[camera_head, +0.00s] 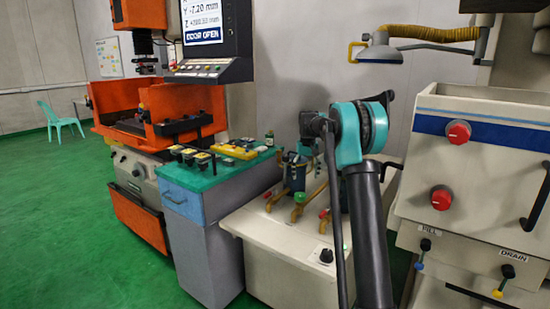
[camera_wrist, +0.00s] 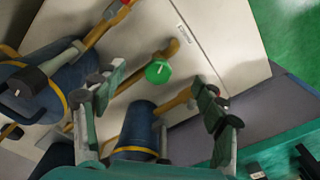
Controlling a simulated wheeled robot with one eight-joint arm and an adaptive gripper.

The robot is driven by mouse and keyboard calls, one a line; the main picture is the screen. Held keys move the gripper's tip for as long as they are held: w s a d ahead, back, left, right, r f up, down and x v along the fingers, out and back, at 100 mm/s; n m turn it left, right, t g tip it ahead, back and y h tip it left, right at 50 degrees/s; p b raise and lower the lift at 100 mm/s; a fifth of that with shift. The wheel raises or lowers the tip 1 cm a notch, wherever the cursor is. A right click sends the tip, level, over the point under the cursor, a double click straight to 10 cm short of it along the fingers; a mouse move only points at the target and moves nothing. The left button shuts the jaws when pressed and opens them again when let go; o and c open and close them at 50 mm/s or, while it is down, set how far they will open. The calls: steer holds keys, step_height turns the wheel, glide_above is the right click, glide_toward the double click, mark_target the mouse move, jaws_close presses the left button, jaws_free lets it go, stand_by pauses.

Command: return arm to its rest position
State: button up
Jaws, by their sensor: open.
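My gripper (camera_wrist: 162,84) is open in the wrist view, its two dark green-padded fingers spread apart with nothing between the pads. Beyond the gap shows a round green knob (camera_wrist: 158,71) on a brass pipe. In the head view my arm (camera_head: 362,150) rises from the lower middle, with a teal joint at the top. It bends toward the filter unit (camera_head: 270,235). The gripper itself is hard to make out in the head view among the canisters and pipes.
Dark blue canisters (camera_wrist: 137,128) and brass pipes crowd the filter unit close to my gripper. A teal-topped bench (camera_head: 200,180) with small items stands left of it. The white tank (camera_head: 480,150) with red knobs is at right. Green floor (camera_head: 60,220) is clear at left.

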steer(key=s+d+f+t, duration=0.2)
steer(key=s, duration=2.1)
steer(key=s+f, duration=0.5)
steer(key=s, duration=0.7)
steer(key=s+d+f+t, duration=0.1)
steer(key=s+f, duration=0.5)
steer(key=s, duration=0.7)
steer(key=shift+d+f+m, duration=0.25)
steer(key=shift+f+m, duration=0.05)
